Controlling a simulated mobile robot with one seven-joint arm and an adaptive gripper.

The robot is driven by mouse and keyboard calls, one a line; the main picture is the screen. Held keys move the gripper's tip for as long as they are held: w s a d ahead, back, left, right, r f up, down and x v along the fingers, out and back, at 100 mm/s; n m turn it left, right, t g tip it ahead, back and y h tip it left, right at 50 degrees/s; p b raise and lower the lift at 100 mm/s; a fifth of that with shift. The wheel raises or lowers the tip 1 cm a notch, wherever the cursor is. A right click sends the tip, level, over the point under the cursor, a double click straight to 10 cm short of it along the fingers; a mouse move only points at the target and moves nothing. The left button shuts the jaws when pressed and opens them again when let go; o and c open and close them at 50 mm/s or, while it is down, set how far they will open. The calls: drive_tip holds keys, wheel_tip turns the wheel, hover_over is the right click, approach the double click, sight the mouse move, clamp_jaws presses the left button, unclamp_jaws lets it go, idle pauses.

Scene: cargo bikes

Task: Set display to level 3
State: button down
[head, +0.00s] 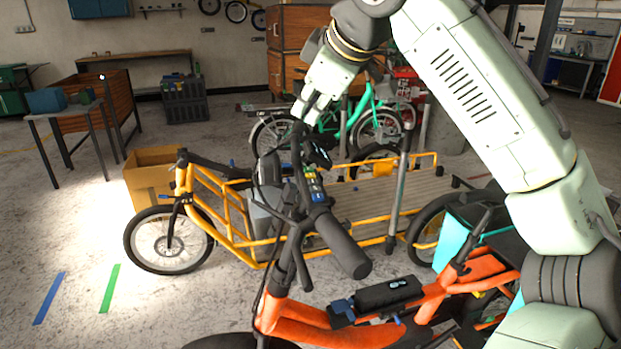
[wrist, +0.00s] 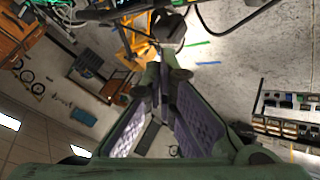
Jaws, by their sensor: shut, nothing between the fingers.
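An orange cargo bike (head: 470,275) stands in the foreground of the head view, with its dark handlebar (head: 340,245) pointing toward me. A small control unit (head: 315,186) with coloured buttons, including green, yellow and blue, sits on the handlebar. A dark display-like part (head: 319,153) is just beyond it. I cannot read any level on it. My gripper (head: 303,118) hangs above the far part of the handlebar, close to the display. In the wrist view my gripper (wrist: 165,75) has its fingers together, with nothing between them. Whether it touches anything is hard to tell.
A yellow cargo bike (head: 227,215) with a long wooden deck stands behind, and a cardboard box (head: 152,178) is beside it. A green bike (head: 349,128) is farther back. A grey table (head: 63,112) stands at left. The floor at front left is clear.

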drive_tip(key=b, duration=0.7)
hover_over(310, 182)
wheel_tip(310, 182, down, 7)
drive_tip(key=shift+f, duration=0.15)
drive_tip(key=shift+f+b, duration=0.35)
drive_tip(key=shift+f, duration=0.45)
drive_tip(key=shift+a, duration=0.1)
drive_tip(key=shift+f, duration=0.4)
drive_tip(key=shift+f, duration=0.45)
idle(1.0)
drive_tip(key=shift+r+p, duration=0.65)
drive_tip(key=shift+r, duration=0.2)
